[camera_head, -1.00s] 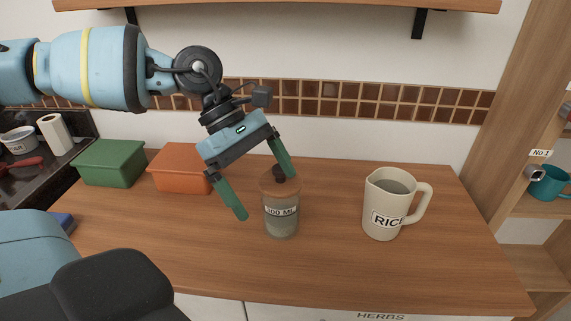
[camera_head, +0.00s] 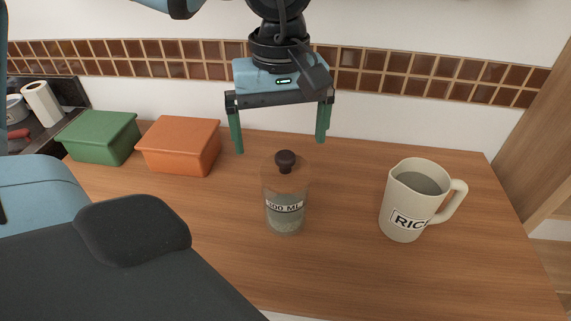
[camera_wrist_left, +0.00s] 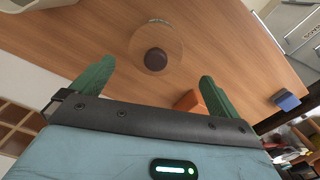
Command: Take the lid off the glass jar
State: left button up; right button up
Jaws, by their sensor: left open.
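The glass jar (camera_head: 285,210) stands upright on the wooden counter, with a "300 ML" label on its front. Its lid (camera_head: 285,166), brownish with a dark round knob, sits on top of the jar. In the left wrist view the lid's dark knob (camera_wrist_left: 155,61) shows from above, beyond the fingertips. My left gripper (camera_head: 281,146) is open and empty, with its green fingers pointing down above and behind the jar, one to each side of the knob. The fingers appear apart from the lid. My right gripper is not in view.
A cream "RICE" pitcher (camera_head: 409,207) stands right of the jar. A green box (camera_head: 98,137) and an orange box (camera_head: 180,146) are at the back left. A tiled wall (camera_head: 420,75) is behind. The counter in front of the jar is clear.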

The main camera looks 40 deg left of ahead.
aim_at(285, 154)
pick_arm(q)
jog(key=shift+w+d+f, duration=0.1)
jog(key=shift+w+f, duration=0.05)
jog(key=shift+f, duration=1.25)
jog(key=shift+w+d+f, duration=0.1)
jog(key=shift+f, duration=1.3)
jog(key=c, duration=1)
jog(key=shift+o, duration=0.2)
jog(key=shift+r, duration=0.15)
notch_tip(285, 154, up, 28)
jog(key=p, duration=0.1)
